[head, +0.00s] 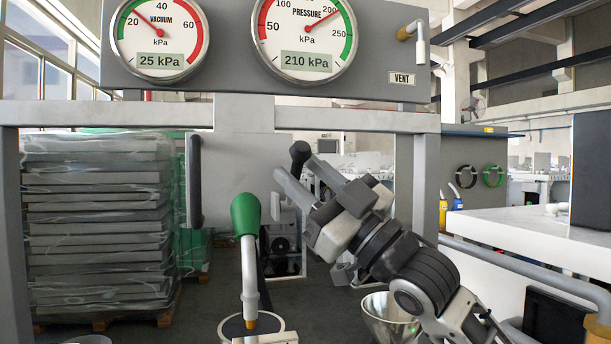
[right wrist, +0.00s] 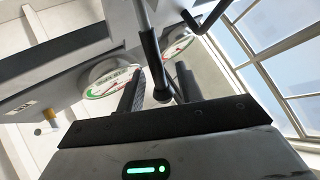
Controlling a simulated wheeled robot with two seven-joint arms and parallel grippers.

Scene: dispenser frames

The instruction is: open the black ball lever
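The black ball lever (head: 300,151) shows its dark round end under the middle of the frame's crossbar in the head view. Its lower part is hidden by my right gripper. In the right wrist view the lever's ball end (right wrist: 162,95) lies between the two dark fingers, with visible gaps beside it. My right gripper (head: 298,178) reaches in from the lower right, its fingers apart and close to the ball; it also shows in the right wrist view (right wrist: 160,88). I cannot tell whether a finger touches the lever. My left gripper is not in view.
A green-handled lever (head: 245,214) stands left of my right gripper. A black upright handle (head: 194,180) is further left. A metal bowl (head: 386,312) sits below my right arm. Vacuum (head: 159,35) and pressure (head: 306,38) gauges are above; a white counter (head: 530,235) is at right.

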